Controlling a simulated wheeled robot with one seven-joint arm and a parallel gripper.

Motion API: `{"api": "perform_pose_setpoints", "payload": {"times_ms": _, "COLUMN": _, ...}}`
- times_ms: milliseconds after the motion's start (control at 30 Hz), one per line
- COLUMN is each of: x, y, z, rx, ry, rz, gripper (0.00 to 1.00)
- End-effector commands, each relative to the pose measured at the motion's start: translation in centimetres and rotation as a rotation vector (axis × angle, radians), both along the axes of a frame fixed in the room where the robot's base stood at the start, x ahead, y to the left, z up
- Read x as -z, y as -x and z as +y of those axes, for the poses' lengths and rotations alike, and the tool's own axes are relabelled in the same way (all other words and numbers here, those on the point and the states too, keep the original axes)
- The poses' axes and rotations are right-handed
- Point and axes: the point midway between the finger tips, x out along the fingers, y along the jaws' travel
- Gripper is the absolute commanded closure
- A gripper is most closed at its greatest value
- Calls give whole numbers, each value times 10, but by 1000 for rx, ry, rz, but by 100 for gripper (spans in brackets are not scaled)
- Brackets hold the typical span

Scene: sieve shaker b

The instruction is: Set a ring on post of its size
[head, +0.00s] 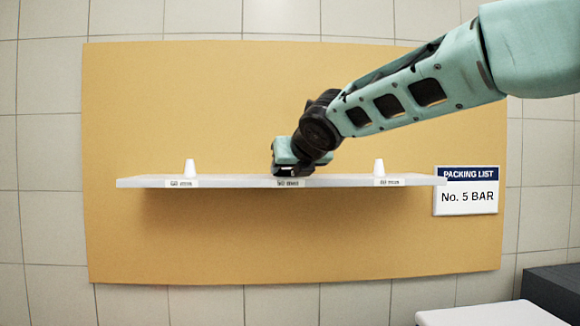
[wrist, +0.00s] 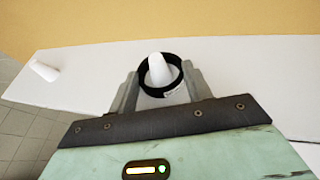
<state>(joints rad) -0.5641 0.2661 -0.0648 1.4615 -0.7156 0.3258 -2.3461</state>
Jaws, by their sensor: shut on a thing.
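My gripper (head: 290,168) is over the middle of the white shelf (head: 225,182), and its fingers also show in the wrist view (wrist: 160,90). It is shut on a black ring (wrist: 141,82). A white tapered post (wrist: 158,68) shows through the ring's opening in the wrist view, with its tip inside the outline. I cannot tell how far down the post the ring sits. My gripper hides this middle post in the head view. A left post (head: 190,168) and a right post (head: 379,168) stand bare on the shelf.
Small labels, too blurred to read surely, sit on the shelf's front edge below each post. A tan board (head: 300,240) backs the shelf. A sign (head: 467,191) reading "PACKING LIST No. 5 BAR" hangs at the right. A white surface (head: 490,315) is at the lower right.

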Motion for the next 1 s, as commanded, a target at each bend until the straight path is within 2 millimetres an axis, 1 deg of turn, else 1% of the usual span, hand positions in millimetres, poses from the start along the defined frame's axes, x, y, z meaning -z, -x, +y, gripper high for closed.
{"api": "perform_pose_setpoints", "payload": {"times_ms": 33, "x": 2, "y": 0, "z": 0, "rx": 0, "ry": 0, "rz": 0, "gripper": 72}}
{"api": "perform_pose_setpoints", "payload": {"times_ms": 67, "x": 1, "y": 0, "z": 0, "rx": 0, "ry": 0, "rz": 0, "gripper": 45}}
{"api": "perform_pose_setpoints", "payload": {"times_ms": 100, "x": 1, "y": 0, "z": 0, "rx": 0, "ry": 0, "rz": 0, "gripper": 34}}
{"api": "perform_pose_setpoints", "payload": {"times_ms": 133, "x": 1, "y": 0, "z": 0, "rx": 0, "ry": 0, "rz": 0, "gripper": 26}}
{"api": "perform_pose_setpoints", "payload": {"times_ms": 433, "x": 1, "y": 1, "z": 0, "rx": 0, "ry": 0, "rz": 0, "gripper": 25}}
{"api": "perform_pose_setpoints", "payload": {"times_ms": 567, "x": -3, "y": 9, "z": -3, "rx": -1, "ry": -2, "rz": -2, "gripper": 25}}
{"api": "perform_pose_setpoints", "payload": {"times_ms": 667, "x": -8, "y": 24, "z": -7, "rx": -1, "ry": -2, "rz": -3, "gripper": 25}}
{"api": "perform_pose_setpoints", "payload": {"times_ms": 1000, "x": -39, "y": 95, "z": -26, "rx": -1, "ry": -3, "rz": -3, "gripper": 25}}
